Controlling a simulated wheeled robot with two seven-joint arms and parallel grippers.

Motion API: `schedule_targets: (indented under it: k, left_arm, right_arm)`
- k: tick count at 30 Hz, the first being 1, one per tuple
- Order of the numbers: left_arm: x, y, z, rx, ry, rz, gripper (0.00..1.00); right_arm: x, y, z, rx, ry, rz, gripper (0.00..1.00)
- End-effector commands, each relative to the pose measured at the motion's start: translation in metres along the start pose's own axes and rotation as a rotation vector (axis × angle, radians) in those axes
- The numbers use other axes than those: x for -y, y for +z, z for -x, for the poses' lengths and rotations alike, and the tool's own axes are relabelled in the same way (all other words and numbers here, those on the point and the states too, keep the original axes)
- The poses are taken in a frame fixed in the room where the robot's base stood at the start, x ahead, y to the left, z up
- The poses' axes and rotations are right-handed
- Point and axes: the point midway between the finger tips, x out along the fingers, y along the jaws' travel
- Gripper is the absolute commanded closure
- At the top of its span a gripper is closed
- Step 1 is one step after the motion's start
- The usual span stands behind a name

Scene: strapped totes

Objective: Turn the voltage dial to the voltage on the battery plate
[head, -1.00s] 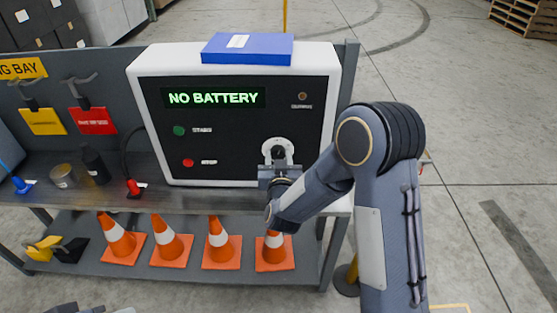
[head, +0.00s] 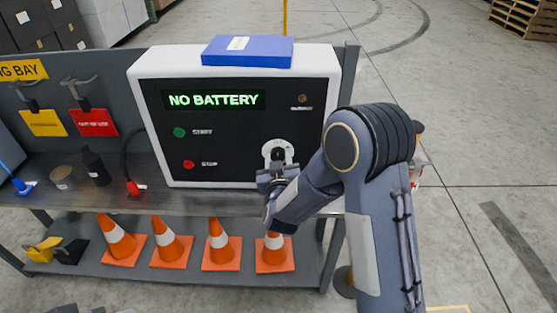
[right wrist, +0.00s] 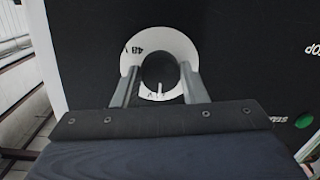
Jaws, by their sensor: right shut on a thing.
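The voltage dial is a white disc (head: 286,146) with a black knob (right wrist: 159,69), low on the right of the charger's black front (head: 235,125). In the right wrist view the disc shows an upside-down "48" at its upper left, and a white mark sits at the knob's lower edge. My right gripper (head: 271,168) is shut on the knob, one finger on each side. The display (head: 213,99) reads "NO BATTERY". No readable battery plate shows. My left gripper cannot be made out.
A blue box (head: 247,52) with an unreadable white label lies on the charger. Green START (head: 179,132) and red STOP (head: 188,164) buttons are left of the dial. A dark bottle (head: 96,167) stands on the bench. Orange cones (head: 221,245) stand on the shelf below.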

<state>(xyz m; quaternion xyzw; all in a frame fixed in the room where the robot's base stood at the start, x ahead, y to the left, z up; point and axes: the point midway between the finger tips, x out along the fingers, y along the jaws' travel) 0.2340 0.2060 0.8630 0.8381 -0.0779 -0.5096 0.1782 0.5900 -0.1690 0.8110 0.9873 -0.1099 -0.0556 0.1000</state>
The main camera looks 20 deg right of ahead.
Motion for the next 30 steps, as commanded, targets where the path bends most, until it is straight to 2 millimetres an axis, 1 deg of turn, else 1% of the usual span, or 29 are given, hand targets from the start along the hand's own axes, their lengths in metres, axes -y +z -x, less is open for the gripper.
schedule_targets:
  k: [1,5,6,13,16,19,24,27,30]
  left_arm:
    - [0.0,0.0,0.0,0.0,0.0,0.0,0.64]
    - [0.0,0.0,0.0,0.0,0.0,0.0,0.64]
    - [0.0,0.0,0.0,0.0,0.0,0.0,0.64]
    - [0.0,0.0,0.0,0.0,0.0,0.0,0.64]
    - [0.0,0.0,0.0,0.0,0.0,0.0,0.64]
    - [0.0,0.0,-0.001,0.0,0.0,0.0,0.64]
    - [0.001,0.001,-0.002,0.0,0.0,0.0,0.64]
    - [0.001,0.001,-0.002,0.0,0.0,0.0,0.64]
    - [0.001,0.001,-0.002,0.0,0.0,0.0,0.64]
  right_arm:
    - [0.0,0.001,0.0,0.001,-0.001,0.003,0.59]
    - [0.0,0.001,0.0,0.001,-0.001,0.002,0.42]
    - [0.0,0.0,0.0,0.001,-0.001,0.002,0.4]
    - [0.0,0.0,0.0,0.0,-0.001,0.0,0.4]
    - [0.0,0.0,0.005,-0.001,-0.001,0.0,0.4]
    - [0.001,0.0,0.018,0.001,-0.002,-0.001,0.4]
    - [0.001,0.0,0.049,0.001,-0.004,0.0,0.4]
    - [0.001,0.001,0.064,0.001,-0.003,0.001,0.4]
    - [0.001,0.001,0.073,0.0,-0.002,0.001,0.4]
